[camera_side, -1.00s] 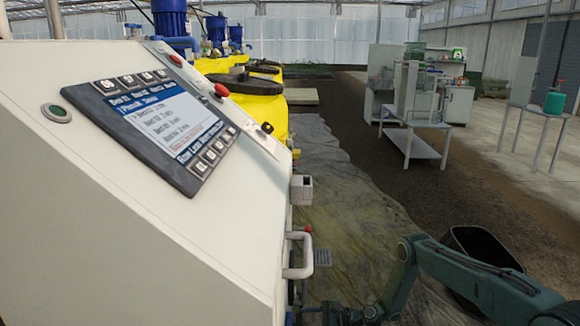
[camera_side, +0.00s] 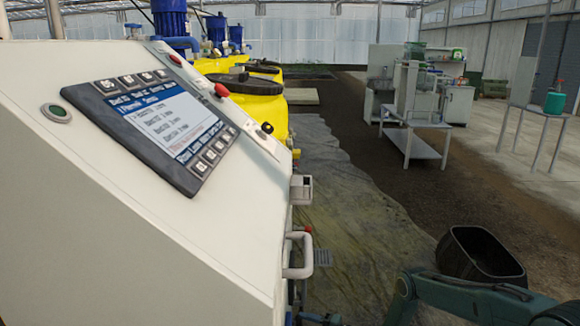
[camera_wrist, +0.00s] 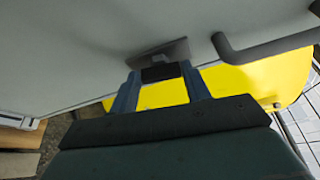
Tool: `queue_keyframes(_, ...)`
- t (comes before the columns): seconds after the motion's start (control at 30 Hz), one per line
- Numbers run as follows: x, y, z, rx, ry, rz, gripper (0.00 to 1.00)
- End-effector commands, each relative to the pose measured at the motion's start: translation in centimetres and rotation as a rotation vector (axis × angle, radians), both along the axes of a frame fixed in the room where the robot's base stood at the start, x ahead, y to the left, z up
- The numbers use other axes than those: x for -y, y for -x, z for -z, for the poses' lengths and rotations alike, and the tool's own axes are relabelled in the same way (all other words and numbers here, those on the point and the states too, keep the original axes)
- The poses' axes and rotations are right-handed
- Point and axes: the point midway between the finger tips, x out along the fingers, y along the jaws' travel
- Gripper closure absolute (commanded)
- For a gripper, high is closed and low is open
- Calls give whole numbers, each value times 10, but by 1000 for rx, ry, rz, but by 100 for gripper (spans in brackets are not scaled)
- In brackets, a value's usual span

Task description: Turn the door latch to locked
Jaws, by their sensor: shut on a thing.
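In the wrist view, the door latch (camera_wrist: 160,52) is a small grey piece on the grey cabinet face (camera_wrist: 80,45). Its dark grip part sits between the two blue fingers of my gripper (camera_wrist: 160,73), which is shut on it. The fingers hide part of the latch, and I cannot read its exact angle against any marking.
A bar handle (camera_wrist: 265,47) stands out right of the latch, close to my fingers. In the side view, a white handle (camera_side: 302,262) sticks out from the sloped cabinet (camera_side: 130,210). Yellow tanks (camera_side: 240,100) stand behind. A black tub (camera_side: 480,256) stands on the floor.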

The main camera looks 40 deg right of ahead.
Motion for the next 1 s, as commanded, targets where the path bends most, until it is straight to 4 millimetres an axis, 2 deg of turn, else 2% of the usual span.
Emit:
queue_keyframes(0.63,1,0,3,48,56,1,76)
queue_keyframes(0.67,1,0,3,48,56,1,49)
queue_keyframes(0.77,0,0,2,49,55,0,31)
queue_keyframes(1.0,0,0,2,49,52,0,31)
